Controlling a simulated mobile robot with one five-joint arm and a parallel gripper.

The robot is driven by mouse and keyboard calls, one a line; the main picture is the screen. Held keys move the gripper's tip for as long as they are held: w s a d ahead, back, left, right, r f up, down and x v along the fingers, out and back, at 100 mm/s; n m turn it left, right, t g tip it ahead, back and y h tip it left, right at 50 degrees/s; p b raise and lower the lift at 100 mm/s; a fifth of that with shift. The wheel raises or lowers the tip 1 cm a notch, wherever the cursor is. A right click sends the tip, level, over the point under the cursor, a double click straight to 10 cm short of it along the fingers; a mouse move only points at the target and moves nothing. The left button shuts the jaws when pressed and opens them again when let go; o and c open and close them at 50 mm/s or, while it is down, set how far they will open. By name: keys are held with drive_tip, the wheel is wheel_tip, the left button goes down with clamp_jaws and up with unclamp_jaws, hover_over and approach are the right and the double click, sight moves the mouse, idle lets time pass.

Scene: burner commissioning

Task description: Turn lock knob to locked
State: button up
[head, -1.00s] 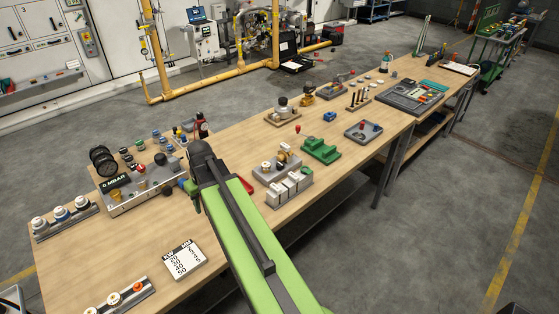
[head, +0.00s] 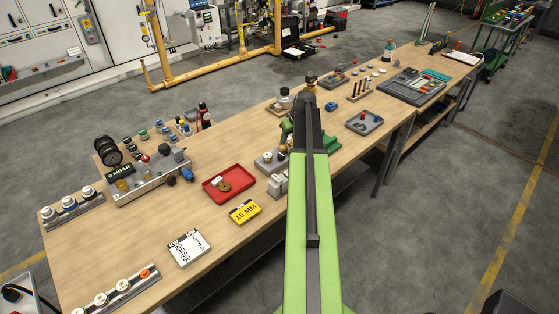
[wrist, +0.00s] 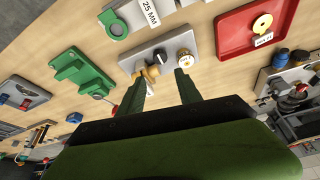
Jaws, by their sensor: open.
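My gripper (wrist: 160,76) is open and empty in the wrist view, its two dark green fingers apart. Just beyond the fingertips is a grey plate (wrist: 146,52) on the bench. It carries a round knob (wrist: 185,59) with a white and brass face, beyond the right finger. A brass fitting (wrist: 150,72) sits between the fingertips; I cannot tell whether they touch. No lock marking is readable, so I cannot be sure that this knob is the lock knob.
A green block (wrist: 84,74) stands left of the fingers in the wrist view. A red tray (head: 229,184) with a brass disc and a yellow 15 MM block (head: 245,212) lie left of the arm. A gauge panel (head: 150,182) stands farther left. The front bench top has free room.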

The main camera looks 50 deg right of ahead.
sight(282, 155)
drive_tip(key=b+x, duration=1.1)
drive_tip(key=x, duration=0.3)
drive_tip(key=shift+f+b, duration=0.1)
drive_tip(key=shift+b, duration=0.2)
